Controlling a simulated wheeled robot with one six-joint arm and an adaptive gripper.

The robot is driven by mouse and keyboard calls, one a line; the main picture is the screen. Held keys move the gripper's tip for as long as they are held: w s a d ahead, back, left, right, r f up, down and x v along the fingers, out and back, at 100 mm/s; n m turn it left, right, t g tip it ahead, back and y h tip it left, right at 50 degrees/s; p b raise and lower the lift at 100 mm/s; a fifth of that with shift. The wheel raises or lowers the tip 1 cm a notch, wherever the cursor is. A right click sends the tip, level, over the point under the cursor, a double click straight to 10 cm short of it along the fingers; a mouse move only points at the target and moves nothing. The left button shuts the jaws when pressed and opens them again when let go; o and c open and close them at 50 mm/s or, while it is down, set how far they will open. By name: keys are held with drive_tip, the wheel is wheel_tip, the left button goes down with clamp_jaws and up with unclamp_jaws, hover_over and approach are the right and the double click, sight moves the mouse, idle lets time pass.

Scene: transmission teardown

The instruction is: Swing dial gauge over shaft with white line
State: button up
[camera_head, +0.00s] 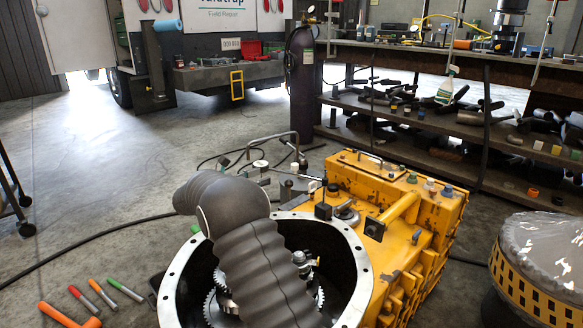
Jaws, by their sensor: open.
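The yellow transmission housing (405,215) lies on the floor, with its round, open grey-rimmed end (352,245) facing me. Toothed gears (213,304) and a metal shaft part (303,263) show inside the opening. I cannot make out a white line on any shaft. Thin rods and small black blocks (323,211) stand at the rim's far side. A small pale round piece (260,165) among them may be the dial gauge, but it is too small to be sure. My grey ribbed arm crosses the opening and hides much of it. My gripper is not visible.
Red, green and orange marker-like sticks (103,294) lie on the floor at left. A dark cable (100,232) crosses the floor. A yellow-banded drum (540,270) stands at right. A cluttered workbench (480,65) and a gas cylinder (303,90) stand behind. The floor at left is mostly clear.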

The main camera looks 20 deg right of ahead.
sight(292, 167)
drive_tip(key=shift+n, duration=0.4)
drive_tip(key=x, duration=1.3)
drive_tip(key=shift+s+d+r, duration=0.1)
drive_tip(key=shift+s+d, duration=0.05)
drive_tip(key=shift+d, duration=0.3)
